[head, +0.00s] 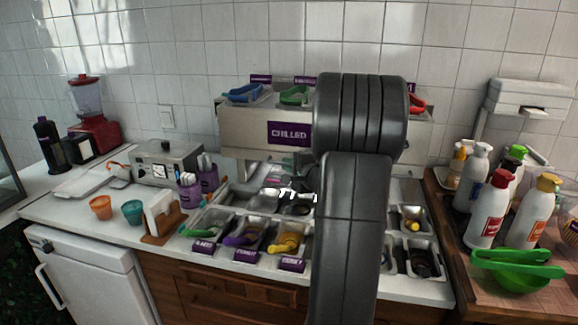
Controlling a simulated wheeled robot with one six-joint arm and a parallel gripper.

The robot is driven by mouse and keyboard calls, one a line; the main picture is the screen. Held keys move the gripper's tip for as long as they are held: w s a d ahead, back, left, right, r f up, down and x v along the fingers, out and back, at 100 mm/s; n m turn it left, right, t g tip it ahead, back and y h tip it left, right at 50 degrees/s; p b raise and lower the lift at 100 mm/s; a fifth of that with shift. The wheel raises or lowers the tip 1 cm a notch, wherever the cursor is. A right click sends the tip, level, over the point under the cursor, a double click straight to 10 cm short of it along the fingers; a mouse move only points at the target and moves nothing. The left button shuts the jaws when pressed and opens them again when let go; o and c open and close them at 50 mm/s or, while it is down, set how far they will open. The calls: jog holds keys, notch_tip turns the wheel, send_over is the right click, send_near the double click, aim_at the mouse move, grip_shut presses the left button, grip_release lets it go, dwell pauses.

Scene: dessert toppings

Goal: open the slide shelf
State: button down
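No part in view is clearly marked as the slide shelf. A steel unit with a purple CHILLED label (289,134) stands raised at the back of the counter, with colored tongs on top. My dark arm covers its right part. Below the counter is a wooden cabinet with drawer fronts (240,289), all of which look shut where visible; my arm hides part of this too.
Steel topping trays with scoops (246,233) fill the counter's middle. Orange (101,207) and teal cups (132,211) stand left, above a white fridge (90,275). Sauce bottles (488,210) and a green bowl (517,279) crowd the wooden board at right.

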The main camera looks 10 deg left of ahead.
jog(key=shift+s+f, duration=0.1)
jog(key=s+b, duration=0.8)
jog(key=s, duration=1.1)
jog(key=shift+a+b, duration=0.35)
jog(key=c, duration=1.5)
grip_release()
jog(key=shift+d, duration=0.1)
